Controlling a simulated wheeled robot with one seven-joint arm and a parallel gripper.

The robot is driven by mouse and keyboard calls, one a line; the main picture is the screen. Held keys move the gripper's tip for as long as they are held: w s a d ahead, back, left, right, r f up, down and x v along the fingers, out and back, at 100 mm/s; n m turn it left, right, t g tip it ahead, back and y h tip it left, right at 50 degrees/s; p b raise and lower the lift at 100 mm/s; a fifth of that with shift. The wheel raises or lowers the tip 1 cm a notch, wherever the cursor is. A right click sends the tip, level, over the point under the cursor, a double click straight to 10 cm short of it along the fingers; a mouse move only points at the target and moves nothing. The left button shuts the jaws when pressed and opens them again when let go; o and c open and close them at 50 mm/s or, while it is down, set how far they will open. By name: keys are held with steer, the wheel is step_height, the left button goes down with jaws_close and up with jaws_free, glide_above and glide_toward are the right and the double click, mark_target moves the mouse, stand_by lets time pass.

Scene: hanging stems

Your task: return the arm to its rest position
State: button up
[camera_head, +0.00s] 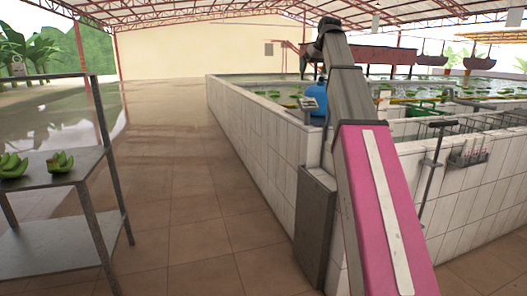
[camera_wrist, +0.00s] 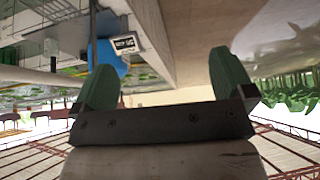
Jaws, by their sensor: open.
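My arm shows in the head view as a pink link (camera_head: 379,215) and grey links (camera_head: 347,85) reaching up and away, ahead of me. It passes in front of the white tiled wall. My gripper (camera_wrist: 166,66) shows in the wrist view with two green fingers wide apart and nothing between them. In the head view I cannot make out the fingers. The wrist picture looks upside down, with the roof at the bottom.
A grey metal shelf (camera_head: 50,180) with green banana bunches (camera_head: 60,162) stands at the left. The white tiled wall (camera_head: 265,135) borders the water basins at the right. A blue container (camera_head: 316,98) is near the arm. The tiled floor (camera_head: 175,190) between shelf and wall is clear.

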steer(key=s+f+m+g, duration=0.1)
steer(key=s+f, duration=0.2)
steer(key=f, duration=1.1)
steer(key=s+a+f+g, duration=0.1)
steer(key=s+f, duration=0.1)
steer(key=f, duration=1.2)
steer(key=s+f+m+g, duration=0.1)
steer(key=s+f, duration=0.2)
steer(key=f, duration=1.1)
steer(key=s+f+m+g+h, duration=0.1)
steer(key=s+f+g+h, duration=0.1)
steer(key=s+f, duration=2.1)
step_height(320, 180, down, 5)
steer(key=shift+s+a+r+g, duration=0.2)
steer(key=shift+s+a+g, duration=0.25)
steer(key=shift+g, duration=0.15)
